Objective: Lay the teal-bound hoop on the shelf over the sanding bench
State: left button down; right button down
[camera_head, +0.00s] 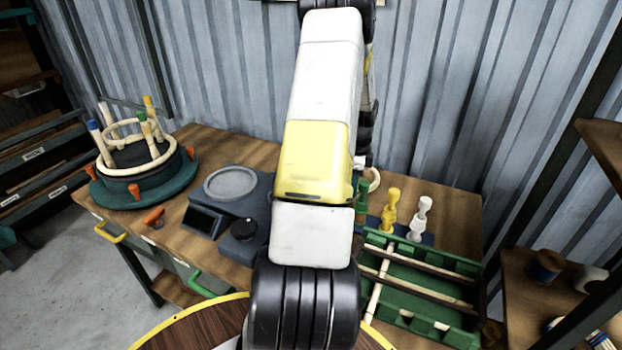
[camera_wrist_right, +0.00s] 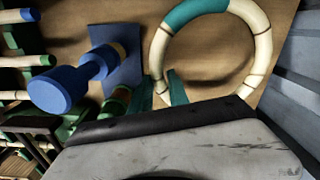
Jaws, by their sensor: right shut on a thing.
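The teal-bound hoop (camera_wrist_right: 263,45) is a pale cane ring with dark joint lines and a teal-wrapped stretch at its upper left in the right wrist view. My right gripper (camera_wrist_right: 160,88) has its green fingers shut on the hoop's lower left edge. Brown wood lies behind the hoop; I cannot tell whether they touch. In the head view a pale ring (camera_head: 375,179) shows partly behind my arm, and the right gripper is hidden there. My left gripper is in neither view. I cannot tell which surface is the shelf over the sanding bench.
The wooden workbench (camera_head: 455,196) holds a teal round jig (camera_head: 112,190), a dark device with a round plate (camera_head: 230,183), yellow (camera_head: 390,212) and white (camera_head: 420,217) stands, and a green rack (camera_head: 425,285) of canes. A blue stand (camera_wrist_right: 62,88) is near the hoop. A wooden shelf (camera_head: 600,140) is right.

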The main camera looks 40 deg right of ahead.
jog(key=shift+f, duration=1.9)
jog(key=shift+f, duration=0.15)
jog(key=c, duration=1.5)
grip_release()
notch_tip(320, 180, up, 12)
jog(key=shift+a+r, duration=0.1)
jog(key=shift+r, duration=0.1)
